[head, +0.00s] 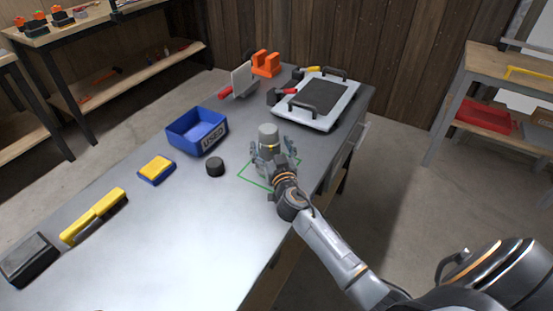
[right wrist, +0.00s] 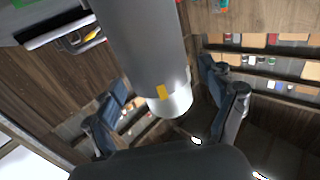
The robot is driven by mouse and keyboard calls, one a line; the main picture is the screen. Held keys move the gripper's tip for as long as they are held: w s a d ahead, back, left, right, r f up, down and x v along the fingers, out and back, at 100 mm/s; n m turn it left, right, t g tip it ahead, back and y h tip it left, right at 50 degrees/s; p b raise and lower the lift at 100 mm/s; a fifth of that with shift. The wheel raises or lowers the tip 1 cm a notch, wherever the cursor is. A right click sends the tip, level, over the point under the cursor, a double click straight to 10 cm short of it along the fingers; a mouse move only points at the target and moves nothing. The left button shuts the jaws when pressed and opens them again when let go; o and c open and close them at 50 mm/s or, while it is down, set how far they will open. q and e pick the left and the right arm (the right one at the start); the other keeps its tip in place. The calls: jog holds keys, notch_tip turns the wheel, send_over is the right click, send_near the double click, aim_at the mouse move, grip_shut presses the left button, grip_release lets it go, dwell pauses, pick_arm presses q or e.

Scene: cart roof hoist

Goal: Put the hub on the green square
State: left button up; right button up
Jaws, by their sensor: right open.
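The hub (head: 268,134) is a grey cylinder with a lighter top, upright on the workbench within the outline of the green square (head: 253,183). My right gripper (head: 270,151) is around it from the near side, and its fingers stand on both sides of the hub. In the right wrist view the hub (right wrist: 145,45) shows as a large grey cylinder with a yellow mark and a pale end, between the two spread fingers. The fingers look apart from its surface. The hub's lower part is hidden behind the gripper in the head view. My left gripper is out of view.
A black puck (head: 215,167) and a blue bin (head: 183,147) stand left of the square. A yellow-blue sponge (head: 156,170), a yellow-handled brush (head: 94,217) and a black block (head: 29,261) lie further left. A tray with handles (head: 345,112) is behind. The bench's near middle is clear.

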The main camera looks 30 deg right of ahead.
jog(key=b+v, duration=0.1)
jog(key=v, duration=0.9)
jog(key=shift+s, duration=0.2)
